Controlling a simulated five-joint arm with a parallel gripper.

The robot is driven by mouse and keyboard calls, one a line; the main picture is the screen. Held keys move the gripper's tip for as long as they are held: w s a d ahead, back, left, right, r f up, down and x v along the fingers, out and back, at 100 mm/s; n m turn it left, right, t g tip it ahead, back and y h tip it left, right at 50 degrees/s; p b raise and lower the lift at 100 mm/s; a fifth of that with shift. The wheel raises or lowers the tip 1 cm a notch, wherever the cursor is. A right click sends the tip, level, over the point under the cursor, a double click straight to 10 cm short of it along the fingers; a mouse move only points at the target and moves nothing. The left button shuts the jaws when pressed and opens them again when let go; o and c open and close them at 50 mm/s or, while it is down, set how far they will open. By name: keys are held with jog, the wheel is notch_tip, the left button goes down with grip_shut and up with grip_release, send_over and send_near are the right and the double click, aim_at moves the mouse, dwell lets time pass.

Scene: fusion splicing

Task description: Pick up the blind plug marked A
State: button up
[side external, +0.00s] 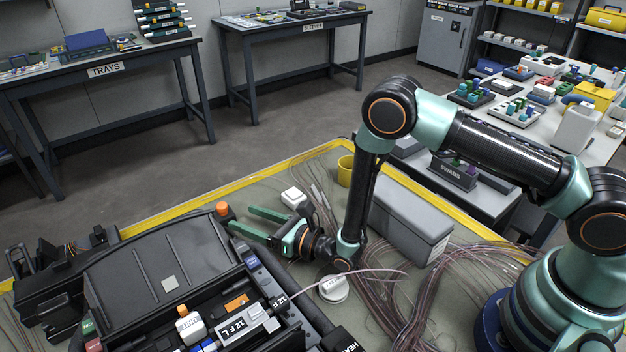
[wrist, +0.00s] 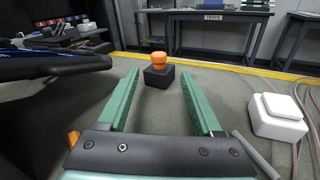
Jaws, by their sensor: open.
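My gripper (side external: 243,218) is open and empty, held low over the mat with its two green fingers pointing left. In the wrist view the fingers (wrist: 160,78) point forward, spread apart. An orange round-topped piece (wrist: 158,58) sits on a small black block (wrist: 159,77), ahead of the gap between the fingertips and not touched by them. In the side view the orange top (side external: 222,207) stands just beyond the fingertips. I can read no letter A on it, so I cannot tell whether it is the blind plug marked A.
A white box (wrist: 278,117) stands right of the fingers. The black equipment case (side external: 155,262) lies close on the near side. A grey box (side external: 410,222), a yellow cup (side external: 345,171), a white round container (side external: 333,289) and loose fibres (side external: 400,290) are around my wrist.

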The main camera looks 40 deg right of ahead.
aim_at(227, 209)
jog(key=shift+x, duration=3.85)
jog(key=shift+r, duration=0.2)
grip_shut()
